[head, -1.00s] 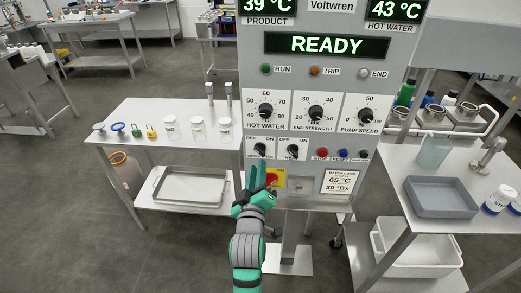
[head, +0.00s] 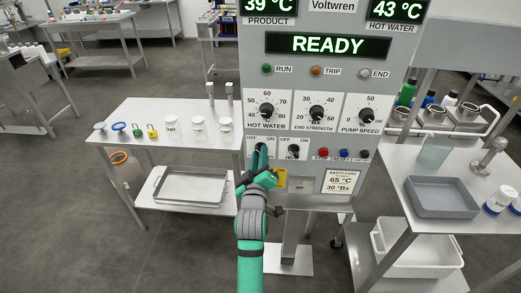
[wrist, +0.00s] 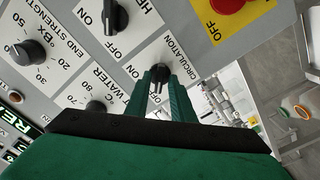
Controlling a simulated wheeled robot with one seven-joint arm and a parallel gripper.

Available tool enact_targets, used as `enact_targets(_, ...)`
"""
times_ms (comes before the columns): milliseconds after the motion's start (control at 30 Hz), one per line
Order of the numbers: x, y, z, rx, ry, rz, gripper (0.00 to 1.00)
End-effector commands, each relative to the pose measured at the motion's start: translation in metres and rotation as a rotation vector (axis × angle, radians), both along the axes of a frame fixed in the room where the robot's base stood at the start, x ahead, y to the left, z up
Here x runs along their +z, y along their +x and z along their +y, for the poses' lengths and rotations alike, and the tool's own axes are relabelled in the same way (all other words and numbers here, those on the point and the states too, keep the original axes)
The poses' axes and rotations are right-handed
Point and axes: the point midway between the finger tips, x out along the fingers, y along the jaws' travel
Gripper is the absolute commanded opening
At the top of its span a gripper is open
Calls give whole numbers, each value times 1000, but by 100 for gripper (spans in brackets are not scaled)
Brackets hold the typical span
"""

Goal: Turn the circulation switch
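The circulation switch is a black knob (wrist: 158,72) with OFF and ON marks, at the lower left of the grey control panel (head: 315,87). In the wrist view my gripper (wrist: 161,78) has its two green fingers on either side of this knob. Whether the fingers press on the knob cannot be seen. In the head view my gripper (head: 258,157) reaches up to the panel and hides most of the switch, so its setting is unclear.
The heat switch (head: 293,149) is just to the right. A red emergency button (wrist: 232,3) on a yellow plate is below the switches. Dials sit above. Side tables hold jars (head: 198,124) at left and a grey tray (head: 440,213) at right.

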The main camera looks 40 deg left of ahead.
Motion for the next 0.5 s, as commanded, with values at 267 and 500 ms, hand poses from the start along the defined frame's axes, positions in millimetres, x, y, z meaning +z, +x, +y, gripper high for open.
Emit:
enact_targets(267, 0, 0, 0, -1, 2, 2, 0)
enact_targets(500, -1, 0, 0, -1, 130, 82, 0)
